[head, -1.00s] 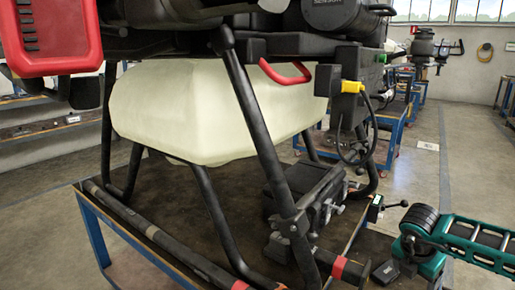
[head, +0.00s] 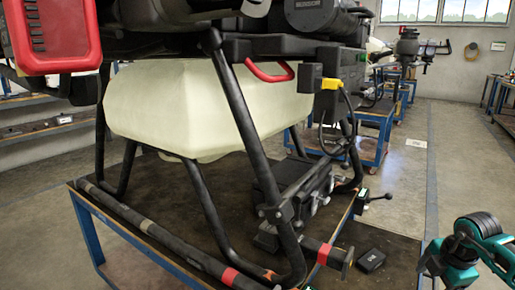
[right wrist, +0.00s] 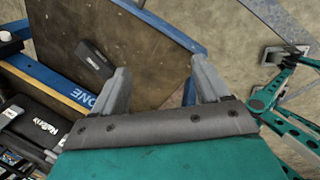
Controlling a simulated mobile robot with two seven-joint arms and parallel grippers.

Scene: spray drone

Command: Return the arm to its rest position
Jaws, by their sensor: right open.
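My right arm, green and black (head: 470,252), is at the lower right of the head view, beside the blue-framed table (head: 92,232) and apart from the spray drone (head: 180,105). Its fingers cannot be made out there. In the right wrist view my right gripper (right wrist: 163,78) has its two grey fingers spread wide with nothing between them. Beyond them are the brown tabletop (right wrist: 150,55) and a small black box (right wrist: 95,60). That box also lies on the table in the head view (head: 370,260). My left gripper is not in view.
The drone's black landing legs (head: 240,110) stand on the table, with a pale tank (head: 170,110) between them. A yellow connector with a cable (head: 330,85) hangs at its right. A black lever (head: 378,198) sticks out at the table's right edge. Open floor (head: 400,185) lies to the right.

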